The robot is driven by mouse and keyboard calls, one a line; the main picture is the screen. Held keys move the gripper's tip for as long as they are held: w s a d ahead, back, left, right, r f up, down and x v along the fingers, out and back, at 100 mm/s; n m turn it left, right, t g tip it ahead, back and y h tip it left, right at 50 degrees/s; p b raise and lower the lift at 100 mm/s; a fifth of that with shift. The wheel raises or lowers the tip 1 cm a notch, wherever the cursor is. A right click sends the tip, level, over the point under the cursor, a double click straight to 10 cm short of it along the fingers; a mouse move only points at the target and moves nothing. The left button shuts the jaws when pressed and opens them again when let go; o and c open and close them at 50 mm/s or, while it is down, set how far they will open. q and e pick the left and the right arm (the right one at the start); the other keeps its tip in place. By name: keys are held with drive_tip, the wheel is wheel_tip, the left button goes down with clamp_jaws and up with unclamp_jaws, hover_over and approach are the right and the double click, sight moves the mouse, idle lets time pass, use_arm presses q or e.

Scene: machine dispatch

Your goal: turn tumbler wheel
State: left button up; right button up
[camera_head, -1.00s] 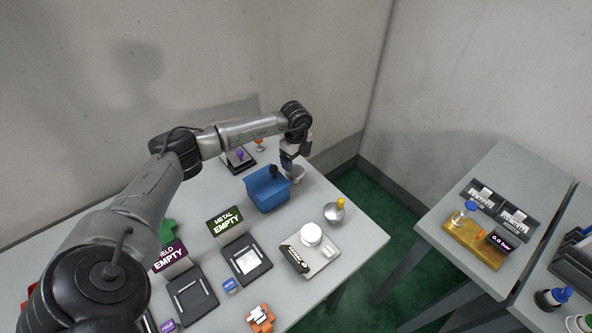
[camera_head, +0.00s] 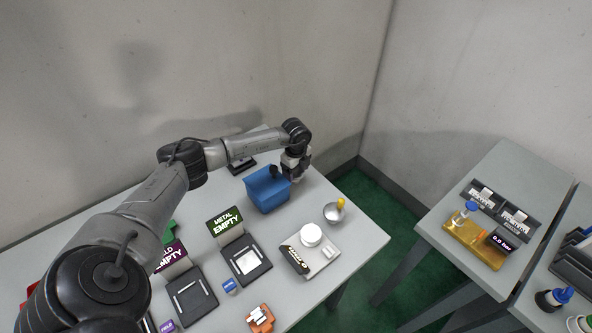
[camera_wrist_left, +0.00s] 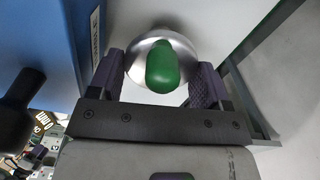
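The blue box-shaped machine (camera_head: 267,194) stands on the table with a black knob (camera_head: 274,171) at its top; I take it for the tumbler and its wheel. In the left wrist view the blue wall (camera_wrist_left: 45,40) is at the left and the black knob (camera_wrist_left: 20,112) is at the lower left. My left gripper (camera_head: 297,176) is just right of the blue machine, away from the knob. Contact with the bowl cannot be told. My right gripper is out of view.
A scale-like device (camera_head: 312,250) and a metal bowl with a yellow-topped tool (camera_head: 334,212) stand in front. A second table (camera_head: 452,215) stands right, across a gap.

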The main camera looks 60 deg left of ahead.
use_arm(q)
drive_tip(key=c, duration=0.4)
drive_tip(key=m, duration=0.6)
drive_tip(key=shift+s+p, duration=0.1)
drive_tip(key=shift+p, duration=0.25)
drive_tip(key=m, duration=0.4)
drive_tip(key=shift+s+m, duration=0.1)
drive_tip(key=shift+m, duration=0.2)
drive_tip(key=m, duration=0.4)
drive_tip(key=shift+a+m+b, duration=0.1)
drive_tip(key=shift+m+b, duration=0.2)
drive_tip(key=shift+b, duration=0.05)
